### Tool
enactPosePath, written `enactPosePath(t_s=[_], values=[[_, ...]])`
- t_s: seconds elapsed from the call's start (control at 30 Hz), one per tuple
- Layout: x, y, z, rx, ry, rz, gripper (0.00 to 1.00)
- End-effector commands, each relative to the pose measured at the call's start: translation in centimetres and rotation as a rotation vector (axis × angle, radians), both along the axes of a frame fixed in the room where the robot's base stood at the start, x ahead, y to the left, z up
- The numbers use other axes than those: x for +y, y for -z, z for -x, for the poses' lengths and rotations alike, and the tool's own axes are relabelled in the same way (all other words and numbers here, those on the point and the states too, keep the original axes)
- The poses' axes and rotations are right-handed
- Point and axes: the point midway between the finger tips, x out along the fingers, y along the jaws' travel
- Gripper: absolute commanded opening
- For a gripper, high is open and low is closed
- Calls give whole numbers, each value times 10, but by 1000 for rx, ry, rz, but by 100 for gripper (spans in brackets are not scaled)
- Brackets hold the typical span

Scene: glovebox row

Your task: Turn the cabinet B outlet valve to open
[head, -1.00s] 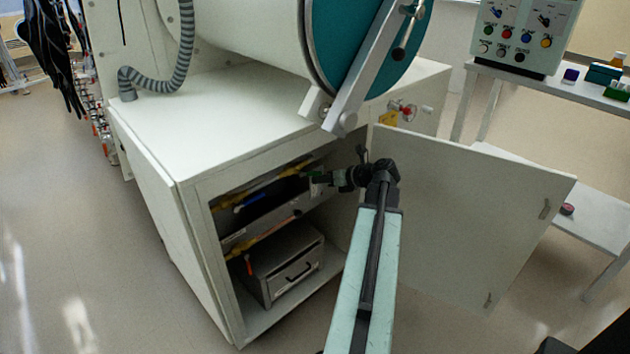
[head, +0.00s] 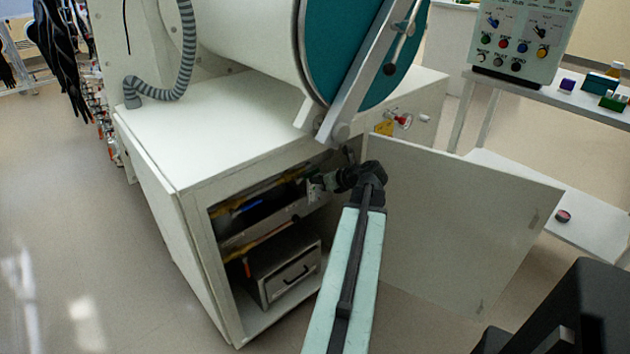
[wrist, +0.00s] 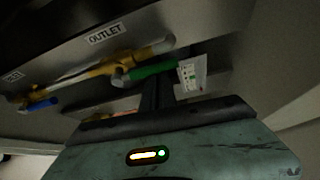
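The outlet valve has a green handle (wrist: 153,70) on a yellow-and-grey pipe under the OUTLET label (wrist: 107,33) in the wrist view. The handle lies at a shallow angle, roughly along the pipe. A white tag (wrist: 192,74) is at its right end. A blue-handled valve (wrist: 42,104) is at the left; its label is cut off. My gripper (head: 314,187) is inside the open cabinet (head: 195,225), by the upper pipe at the right. In the wrist view my gripper (wrist: 155,95) shows dark parts just below the green handle; contact and finger opening cannot be made out.
The cabinet door (head: 455,225) stands open to the right of my arm. A grey drawer box (head: 285,272) sits on the cabinet floor. A large teal round door (head: 345,45) is above. A bench with a control panel (head: 525,35) is at the right.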

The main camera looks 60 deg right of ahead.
Motion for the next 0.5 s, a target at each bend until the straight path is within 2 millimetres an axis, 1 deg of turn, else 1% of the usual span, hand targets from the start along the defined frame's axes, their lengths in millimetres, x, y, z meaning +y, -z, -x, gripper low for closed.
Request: enactPosePath(t_s=[0.37, 0.47, 0.5], values=[[-3, 0, 4, -2, 8, -1, 0], [-2, 7, 3, -2, 7, 0, 0], [-2, 12, 4, -2, 7, 0, 0]])
